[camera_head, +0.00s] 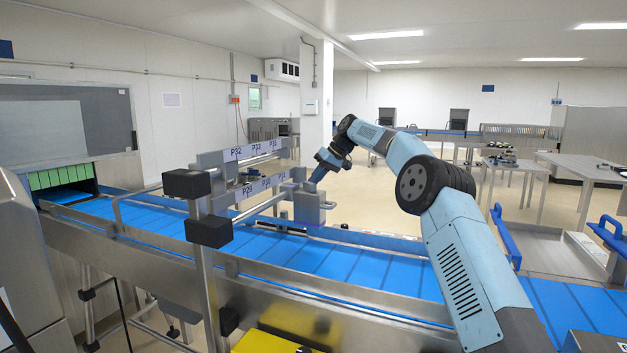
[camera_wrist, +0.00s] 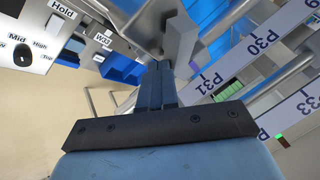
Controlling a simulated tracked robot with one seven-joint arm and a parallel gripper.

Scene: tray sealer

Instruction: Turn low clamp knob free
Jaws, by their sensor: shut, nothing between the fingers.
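In the head view, two black block-like knobs sit on the near upright post of the guide rails: an upper one (camera_head: 188,183) and a lower one (camera_head: 208,231). I take the lower one as the low clamp knob, though no label confirms it. My gripper (camera_head: 314,181) is well to the right of both, beside the far end of the rails and just above a grey metal block (camera_head: 308,207). In the wrist view my gripper (camera_wrist: 158,68) has its fingers together and empty, close to a grey block (camera_wrist: 181,42). I cannot tell whether they touch. Neither black knob is clearly visible there.
Rails labelled P32, P33 (camera_head: 240,153) and P29 (camera_head: 247,190) span the blue conveyor (camera_head: 340,262). In the wrist view, labelled rails (camera_wrist: 285,115) run close on the right.

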